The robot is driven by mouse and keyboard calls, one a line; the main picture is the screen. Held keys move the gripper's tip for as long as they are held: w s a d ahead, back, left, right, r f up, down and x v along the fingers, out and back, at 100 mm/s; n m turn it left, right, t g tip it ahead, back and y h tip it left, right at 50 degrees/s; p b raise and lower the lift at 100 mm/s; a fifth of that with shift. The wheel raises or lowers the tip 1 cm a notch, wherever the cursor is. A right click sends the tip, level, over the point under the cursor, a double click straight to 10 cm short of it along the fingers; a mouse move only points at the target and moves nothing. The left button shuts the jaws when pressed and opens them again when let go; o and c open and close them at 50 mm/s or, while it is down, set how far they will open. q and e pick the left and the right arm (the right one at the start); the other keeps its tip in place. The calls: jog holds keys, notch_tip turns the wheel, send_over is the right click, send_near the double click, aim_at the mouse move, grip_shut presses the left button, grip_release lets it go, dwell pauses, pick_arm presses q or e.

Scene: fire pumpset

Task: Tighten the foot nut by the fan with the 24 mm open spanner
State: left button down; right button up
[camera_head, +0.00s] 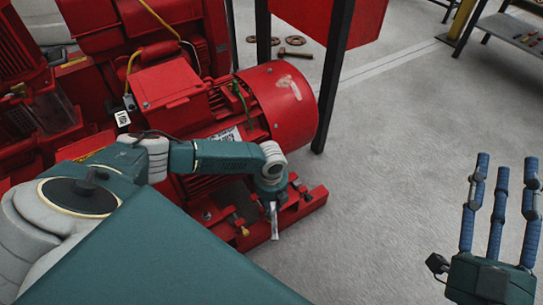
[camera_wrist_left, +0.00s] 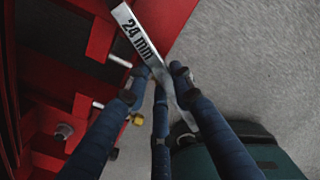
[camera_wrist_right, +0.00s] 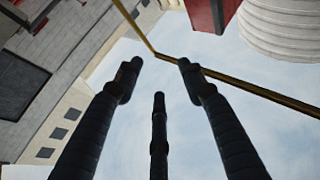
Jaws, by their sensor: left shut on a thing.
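The spanner (camera_wrist_left: 138,33), a flat silver bar marked "24 mm", runs between the fingers of my left gripper (camera_wrist_left: 156,86). In the head view, my left gripper (camera_head: 272,192) is shut on it beside the red motor's base rail (camera_head: 307,204); a short length of the spanner (camera_head: 274,220) hangs below. Its jaw end is not clear. A grey nut or bolt head (camera_wrist_left: 64,131) shows on the red base, apart from the spanner. I cannot tell which fastener is the foot nut by the fan. My right gripper (camera_head: 503,168) is open and empty, fingers upward.
The red motor (camera_head: 283,104) with its rounded fan end stands just above my left gripper. A brass-coloured fitting (camera_head: 245,231) sits on the base. A dark post (camera_head: 336,80) rises behind the motor. A shelf (camera_head: 518,35) stands far right. The grey floor at right is clear.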

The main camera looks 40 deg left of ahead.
aim_at(273, 225)
pick_arm(q)
jog(key=shift+s+d+f, duration=0.1)
jog(key=shift+s+d, duration=0.5)
jog(key=shift+s, duration=0.15)
jog(key=shift+p, duration=0.4)
jog(key=shift+s+d, duration=0.1)
jog(key=shift+s+d+p, duration=0.25)
jog(key=shift+s+p, duration=0.05)
jog(key=shift+p, duration=0.25)
jog(key=shift+s+d+p, duration=0.25)
jog(key=shift+s+p, duration=0.05)
jog(key=shift+s, duration=0.05)
jog(key=shift+s+d, duration=0.25)
jog(key=shift+s, duration=0.05)
jog(key=shift+s+d+p, duration=0.4)
jog(key=shift+s+p, duration=0.15)
jog(key=shift+p, duration=0.15)
pick_arm(e)
jog(key=s+d+f+g+h, duration=0.1)
jog(key=f+g, duration=0.4)
jog(key=f, duration=0.5)
jog(key=s+d+f+g+h, duration=0.1)
jog(key=f+g, duration=0.4)
jog(key=f, duration=0.6)
jog(key=shift+s+d+m+h, duration=0.3)
jog(key=shift+d+h, duration=0.5)
jog(key=shift+h, duration=0.1)
